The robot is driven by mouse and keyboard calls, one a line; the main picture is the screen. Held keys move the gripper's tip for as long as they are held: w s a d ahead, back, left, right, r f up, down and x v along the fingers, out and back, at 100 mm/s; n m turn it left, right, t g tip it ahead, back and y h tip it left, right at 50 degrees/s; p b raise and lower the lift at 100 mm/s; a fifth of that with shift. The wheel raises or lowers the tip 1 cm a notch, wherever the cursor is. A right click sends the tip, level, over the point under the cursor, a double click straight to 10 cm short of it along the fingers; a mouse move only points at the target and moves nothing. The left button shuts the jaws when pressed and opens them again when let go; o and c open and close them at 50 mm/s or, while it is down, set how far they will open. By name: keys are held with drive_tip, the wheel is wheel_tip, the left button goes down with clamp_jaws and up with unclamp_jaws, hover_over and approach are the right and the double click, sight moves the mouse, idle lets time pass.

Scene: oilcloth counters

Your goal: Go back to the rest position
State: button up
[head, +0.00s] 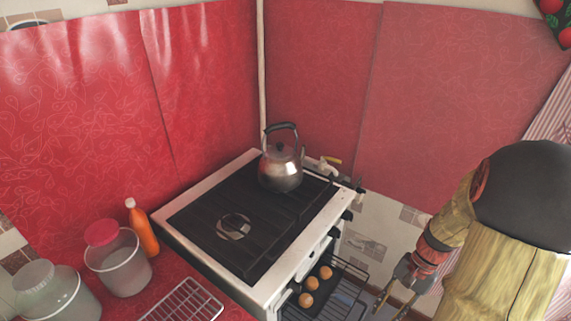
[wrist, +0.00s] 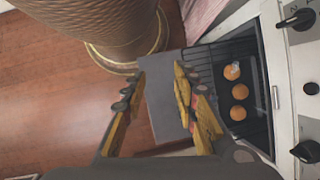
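My gripper (head: 392,303) hangs at the lower right of the head view, to the right of the open oven. In the wrist view my gripper (wrist: 160,72) has its two yellow-and-dark fingers apart. A flat grey panel (wrist: 160,110) shows between them; I cannot tell whether it lies below them or how far away it is. No held object is visible. The black tray (head: 329,289) with several round brown buns (head: 306,300) sits at the oven opening, left of my gripper. The buns also show in the wrist view (wrist: 239,92).
The white stove (head: 330,216) has a metal kettle (head: 281,170) at its back corner. Left of it, the red counter holds an orange bottle (head: 143,232), lidded containers (head: 118,263) and a wire rack (head: 184,303). Stove knobs (wrist: 305,152) stick out at right in the wrist view. Wooden floor (wrist: 60,100) shows at left.

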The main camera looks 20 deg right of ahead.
drive_tip(key=w+a+r+n+t+h, duration=0.2)
drive_tip(key=a+r+n+t+h, duration=0.2)
drive_tip(key=a+r+n, duration=0.9)
drive_tip(key=a+r+t+p, duration=0.1)
drive_tip(key=a+r+t, duration=0.1)
drive_tip(key=a+r, duration=0.6)
wheel_tip(320, 180, up, 4)
drive_tip(key=shift+w+a+r+t+h, duration=0.1)
drive_tip(key=shift+w+a+t+h, duration=0.1)
drive_tip(key=shift+a+t+h, duration=0.15)
